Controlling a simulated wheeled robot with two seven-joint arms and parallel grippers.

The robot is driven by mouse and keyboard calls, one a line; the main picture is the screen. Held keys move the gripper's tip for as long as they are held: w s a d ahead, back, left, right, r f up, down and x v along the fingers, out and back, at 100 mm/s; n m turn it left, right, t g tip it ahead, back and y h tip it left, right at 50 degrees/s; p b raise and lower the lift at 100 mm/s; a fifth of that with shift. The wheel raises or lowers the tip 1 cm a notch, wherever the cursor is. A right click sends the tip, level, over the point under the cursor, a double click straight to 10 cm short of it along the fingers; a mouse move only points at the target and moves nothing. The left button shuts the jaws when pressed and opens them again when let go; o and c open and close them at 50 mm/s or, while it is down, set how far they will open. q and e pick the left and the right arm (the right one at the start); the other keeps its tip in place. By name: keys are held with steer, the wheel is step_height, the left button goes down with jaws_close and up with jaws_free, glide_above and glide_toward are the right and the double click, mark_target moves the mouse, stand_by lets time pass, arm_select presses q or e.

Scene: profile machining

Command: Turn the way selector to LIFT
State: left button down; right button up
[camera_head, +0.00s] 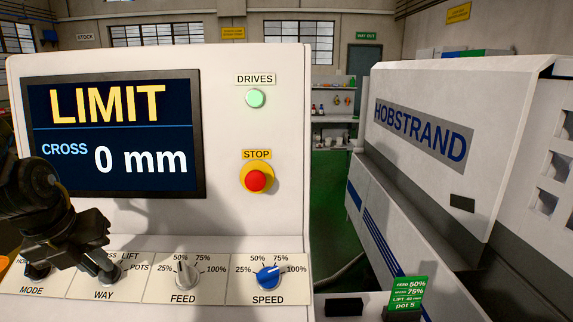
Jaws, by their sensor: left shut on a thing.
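The way selector (113,280) is a small knob on the sloped panel above the label WAY, with LIFT and POTS readable around it and a third label partly covered. My left gripper (110,274) comes in from the left and is shut on this knob. The fingers hide most of the knob, so I cannot tell where its pointer stands. The screen (112,135) reads LIMIT, CROSS and 0 mm. My right gripper is not in view.
The MODE knob (37,272) is close left of the gripper; the FEED knob (186,274) and blue SPEED knob (268,277) are to the right. A red STOP button (256,181) and green DRIVES light (255,98) sit above. A green card (407,291) stands lower right.

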arm_select(q)
steer(key=shift+m, duration=0.4)
steer(key=shift+f+m+b, duration=0.15)
steer(key=shift+m+b, duration=0.5)
steer(key=shift+m, duration=0.45)
steer(key=shift+d+m+y, duration=0.1)
steer(key=shift+m+y, duration=0.2)
steer(key=shift+m, duration=0.7)
